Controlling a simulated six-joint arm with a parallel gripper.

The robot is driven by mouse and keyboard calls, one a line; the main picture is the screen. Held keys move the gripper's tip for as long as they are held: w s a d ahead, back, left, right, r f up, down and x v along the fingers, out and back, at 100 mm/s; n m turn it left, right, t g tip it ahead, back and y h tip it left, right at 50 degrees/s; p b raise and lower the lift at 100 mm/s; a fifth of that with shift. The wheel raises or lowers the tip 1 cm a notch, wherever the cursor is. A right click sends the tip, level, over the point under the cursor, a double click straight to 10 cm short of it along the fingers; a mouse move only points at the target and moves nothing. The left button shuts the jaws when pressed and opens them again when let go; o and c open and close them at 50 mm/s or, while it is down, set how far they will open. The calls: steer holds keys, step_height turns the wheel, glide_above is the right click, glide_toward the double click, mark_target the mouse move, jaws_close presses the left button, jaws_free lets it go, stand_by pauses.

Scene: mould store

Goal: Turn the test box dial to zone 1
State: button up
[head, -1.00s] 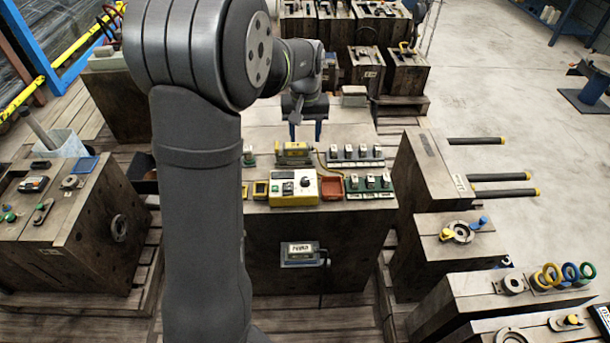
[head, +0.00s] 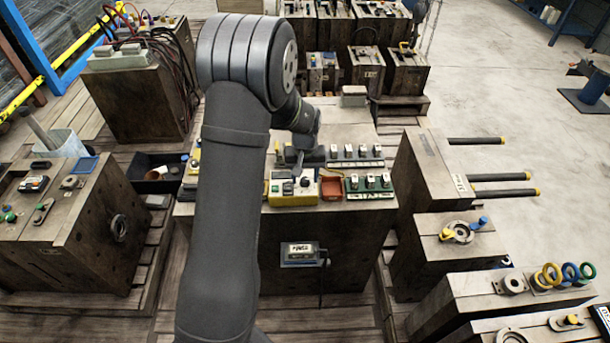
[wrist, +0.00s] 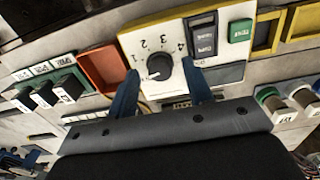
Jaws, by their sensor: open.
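The test box (head: 293,200) is yellow with a pale face and sits near the front edge of the middle block; it also shows in the wrist view (wrist: 215,48). Its round dark dial (wrist: 160,67) has printed numbers around it, with 2, 3 and 4 readable. A white mark shows on the lower left of the knob; which number it points at I cannot tell for sure. My gripper (wrist: 160,92) is open and empty. Its two blue fingers stand apart, just below and to either side of the dial. In the head view, my arm hides the fingertips.
Beside the dial are dark switches (wrist: 203,38) and a green button (wrist: 240,31). A red tray (head: 331,187) sits right of the box, with a green-based row of blocks (head: 370,185) beyond it. Another row of blocks (head: 355,155) stands behind.

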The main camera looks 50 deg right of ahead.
steer(key=c, duration=1)
steer(key=shift+m, duration=0.3)
steer(key=m, duration=0.3)
steer(key=shift+m, duration=2)
steer(key=o, duration=1)
